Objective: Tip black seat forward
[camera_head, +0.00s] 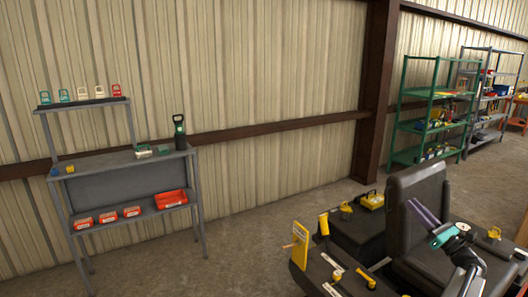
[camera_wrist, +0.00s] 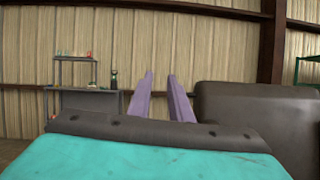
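The black seat (camera_head: 402,187) stands at the right in the head view, its backrest upright above a seat cushion (camera_head: 430,268). My gripper (camera_head: 412,203), with purple fingers and a teal body, shows in front of the backrest in that view. In the wrist view the two fingers of my gripper (camera_wrist: 161,75) are apart with nothing between them. The seat's dark backrest (camera_wrist: 258,112) fills the right side there, to the right of the fingers. I cannot tell whether the gripper touches it.
Yellow-handled controls (camera_head: 325,226) and a dark console (camera_head: 358,232) stand left of the seat. A grey workbench (camera_head: 115,165) with red bins is against the wall at left. A green shelf rack (camera_head: 403,100) stands at the back right. The floor between bench and seat is clear.

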